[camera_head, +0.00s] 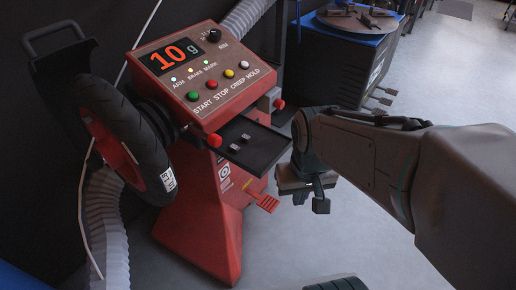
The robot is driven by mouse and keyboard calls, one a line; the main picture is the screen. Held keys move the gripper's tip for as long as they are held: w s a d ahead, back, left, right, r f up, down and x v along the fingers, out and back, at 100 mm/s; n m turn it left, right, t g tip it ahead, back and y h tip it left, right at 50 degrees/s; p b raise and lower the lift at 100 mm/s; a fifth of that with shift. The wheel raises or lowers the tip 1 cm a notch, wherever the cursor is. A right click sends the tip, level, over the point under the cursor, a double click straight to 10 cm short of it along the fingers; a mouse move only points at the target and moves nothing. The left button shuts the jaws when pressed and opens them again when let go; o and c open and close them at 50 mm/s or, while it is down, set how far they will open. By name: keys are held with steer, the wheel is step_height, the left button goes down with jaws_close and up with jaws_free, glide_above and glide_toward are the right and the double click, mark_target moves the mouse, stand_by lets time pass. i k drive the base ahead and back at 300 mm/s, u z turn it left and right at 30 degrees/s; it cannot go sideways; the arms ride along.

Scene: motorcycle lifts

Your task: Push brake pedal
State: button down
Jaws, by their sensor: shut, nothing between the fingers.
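The red brake pedal (267,202) is a ribbed foot plate sticking out low from the front right of the red balancer machine (205,225), below its drawer-like tray. A short yellow part shows just behind the pedal. My gripper (320,206) is to the right of the pedal and apart from it in the picture, pointing down. Its fingers are shut and hold nothing. My arm comes in from the right. How far the gripper is from the pedal in depth is hard to tell.
The machine's panel (205,75) reads 10 g. A black tray (255,145) with small weights juts out above the pedal. A tyre on a red wheel (125,145) is mounted at the left. A dark cabinet (340,65) stands behind. Grey floor is open at the right.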

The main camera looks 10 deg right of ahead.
mark_target(267, 202)
steer(key=u, duration=1.8)
steer(key=k, duration=0.9)
steer(key=z, duration=0.95)
steer(key=i, duration=1)
steer(key=z, duration=0.05)
